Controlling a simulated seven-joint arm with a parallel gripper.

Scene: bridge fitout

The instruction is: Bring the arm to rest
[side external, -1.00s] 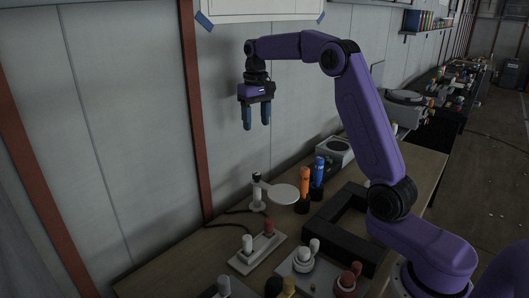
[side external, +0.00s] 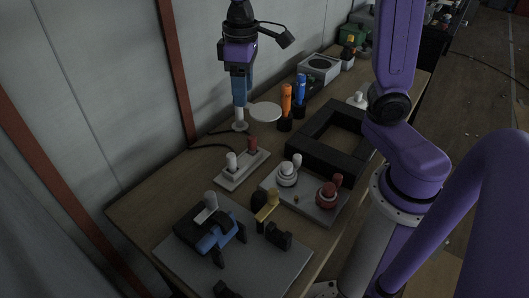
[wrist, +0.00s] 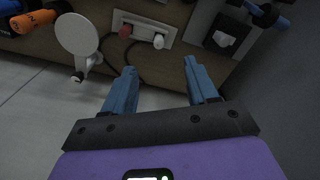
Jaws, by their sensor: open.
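My gripper (side external: 241,90) hangs with its blue fingers down, above the back-left part of the workbench by the wall. In the side view its fingers overlap. In the wrist view my gripper (wrist: 160,85) has two blue fingers wide apart, with nothing between them. In the side view the fingertips overlap the top of a small white stand (side external: 240,118) with a round white disc (side external: 265,112). I cannot tell the gap there from this view; in the wrist view the disc (wrist: 77,35) lies off to the left of the fingers.
A white strip (side external: 232,183) with a white and a red knob lies on the bench (side external: 150,206). Orange (side external: 286,98) and blue (side external: 300,88) handles stand upright near a black square frame (side external: 310,153). A grey plate (side external: 275,262) carries a blue-and-black fixture (side external: 215,238). The wall is close behind.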

